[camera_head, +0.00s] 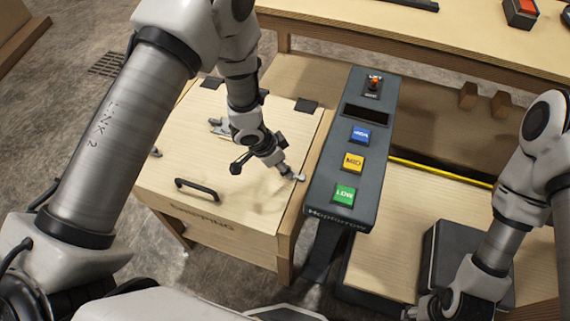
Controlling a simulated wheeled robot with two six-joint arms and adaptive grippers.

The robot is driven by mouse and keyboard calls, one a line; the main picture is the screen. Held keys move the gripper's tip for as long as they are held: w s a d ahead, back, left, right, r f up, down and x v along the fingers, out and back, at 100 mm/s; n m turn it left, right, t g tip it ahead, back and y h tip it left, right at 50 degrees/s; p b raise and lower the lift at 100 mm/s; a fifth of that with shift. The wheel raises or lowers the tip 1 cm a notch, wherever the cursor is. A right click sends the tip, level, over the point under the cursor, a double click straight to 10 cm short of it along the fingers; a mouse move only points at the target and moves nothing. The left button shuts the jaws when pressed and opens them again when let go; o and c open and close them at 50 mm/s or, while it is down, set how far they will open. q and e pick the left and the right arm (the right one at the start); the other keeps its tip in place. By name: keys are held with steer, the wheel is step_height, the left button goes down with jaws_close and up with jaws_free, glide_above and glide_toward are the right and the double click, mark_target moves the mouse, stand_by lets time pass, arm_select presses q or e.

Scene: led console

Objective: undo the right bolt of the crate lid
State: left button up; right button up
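The wooden crate lid (245,205) lies closed and flat, with a black handle (197,188) near its front edge. The right bolt (298,178) is a small metal piece at the lid's right edge, beside the console. My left gripper (284,170) reaches down over the lid, with its tip at the bolt and partly covering it. I cannot tell whether its fingers are closed on the bolt. A similar small metal piece (155,152) shows at the lid's left edge. My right gripper (425,307) is low at the bottom right, its fingers hard to make out.
A dark console (322,190) with blue, yellow and green buttons stands close to the crate's right side. A dark box (440,255) sits near my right arm. A wooden bench (420,35) runs across the back. A grey metal piece (218,126) lies on the lid.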

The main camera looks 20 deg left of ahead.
arm_select(q)
steer(key=shift+x, duration=0.75)
steer(key=shift+s+r, duration=0.1)
steer(key=shift+r, duration=0.1)
jaws_close()
steer(key=shift+a+p, duration=0.35)
steer(key=shift+a, duration=1.1)
steer(key=shift+d, duration=0.1)
